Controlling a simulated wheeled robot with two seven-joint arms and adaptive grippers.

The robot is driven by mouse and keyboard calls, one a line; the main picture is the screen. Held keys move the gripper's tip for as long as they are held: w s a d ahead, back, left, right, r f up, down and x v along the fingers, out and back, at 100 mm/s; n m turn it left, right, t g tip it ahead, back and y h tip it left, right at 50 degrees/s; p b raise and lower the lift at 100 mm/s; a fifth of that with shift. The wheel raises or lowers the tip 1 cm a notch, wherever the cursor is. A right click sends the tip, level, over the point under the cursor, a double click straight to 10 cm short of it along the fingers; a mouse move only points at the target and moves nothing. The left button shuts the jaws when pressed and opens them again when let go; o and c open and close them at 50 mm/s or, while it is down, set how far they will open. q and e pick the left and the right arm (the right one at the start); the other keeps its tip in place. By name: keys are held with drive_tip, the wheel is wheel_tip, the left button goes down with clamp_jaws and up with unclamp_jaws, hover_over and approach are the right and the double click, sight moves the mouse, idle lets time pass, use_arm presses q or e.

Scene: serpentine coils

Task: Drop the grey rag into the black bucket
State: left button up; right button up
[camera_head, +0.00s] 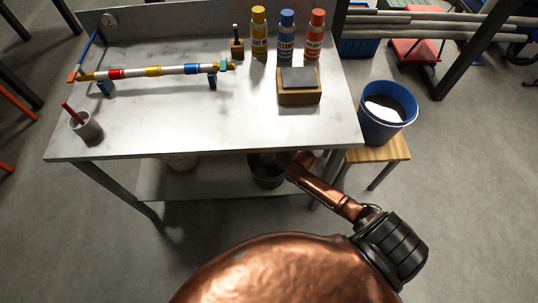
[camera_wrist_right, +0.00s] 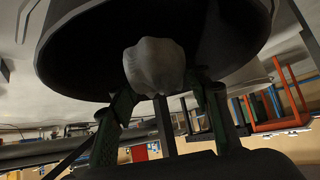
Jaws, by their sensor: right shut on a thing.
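The black bucket (camera_head: 266,176) stands on the lower shelf under the workbench, partly hidden by the bench top. My right arm reaches down to it from the right, and its end is beside the bucket in the head view. In the wrist view my right gripper (camera_wrist_right: 162,90) is shut on the grey rag (camera_wrist_right: 154,65), a pale crumpled lump between the fingertips. The large dark round shape of the bucket (camera_wrist_right: 75,50) fills the view behind the rag. I cannot tell whether the rag is inside the rim. My left gripper is not in view.
The workbench (camera_head: 200,115) holds a striped rod on supports, several bottles, a wooden block (camera_head: 298,98) and a small cup (camera_head: 86,126). A blue bucket (camera_head: 386,130) stands on a wooden stool at the right. The bench edge and legs are close to my right arm.

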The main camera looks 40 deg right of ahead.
sight(270, 154)
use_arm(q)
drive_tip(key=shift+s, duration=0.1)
use_arm(e)
drive_tip(key=o, duration=1.2)
wheel_tip(270, 154, up, 7)
drive_tip(key=p, duration=0.6)
drive_tip(key=shift+r+p, duration=0.2)
drive_tip(key=shift+p, duration=0.2)
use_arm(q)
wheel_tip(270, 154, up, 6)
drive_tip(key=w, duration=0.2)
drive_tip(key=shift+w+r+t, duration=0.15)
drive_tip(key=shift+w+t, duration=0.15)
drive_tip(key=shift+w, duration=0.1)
use_arm(e)
drive_tip(key=shift+f, duration=0.2)
